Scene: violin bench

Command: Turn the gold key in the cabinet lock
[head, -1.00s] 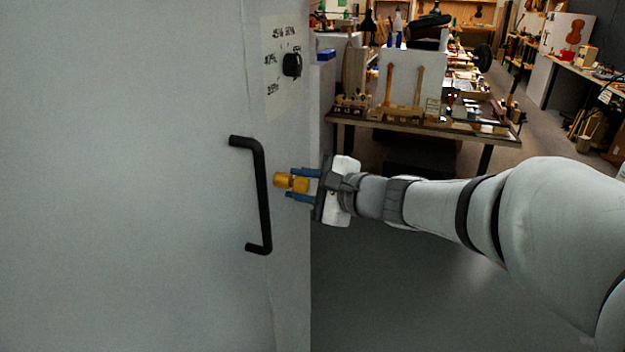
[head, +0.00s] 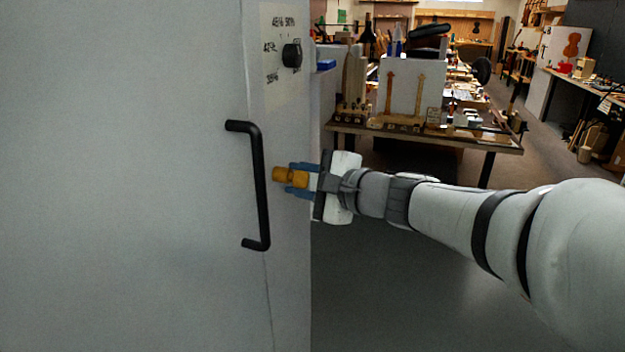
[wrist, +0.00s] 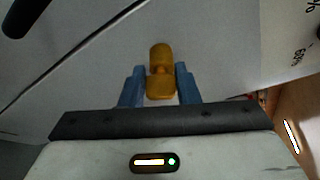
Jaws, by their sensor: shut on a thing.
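The gold key (head: 284,175) sits at the cabinet (head: 120,180) front, right of the black bar handle. My gripper (head: 300,181) comes from the right and is shut on the key, with its blue fingers on either side. In the wrist view the gold key (wrist: 160,68) stands between the two blue fingertips of my gripper (wrist: 160,80), its far end against the pale cabinet face. The lock itself is hidden behind the key.
The black handle (head: 260,190) is close to the left of the key. A black knob (head: 292,55) on a marked panel is above. A workbench (head: 430,138) with violin parts stands behind. The floor below my arm is clear.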

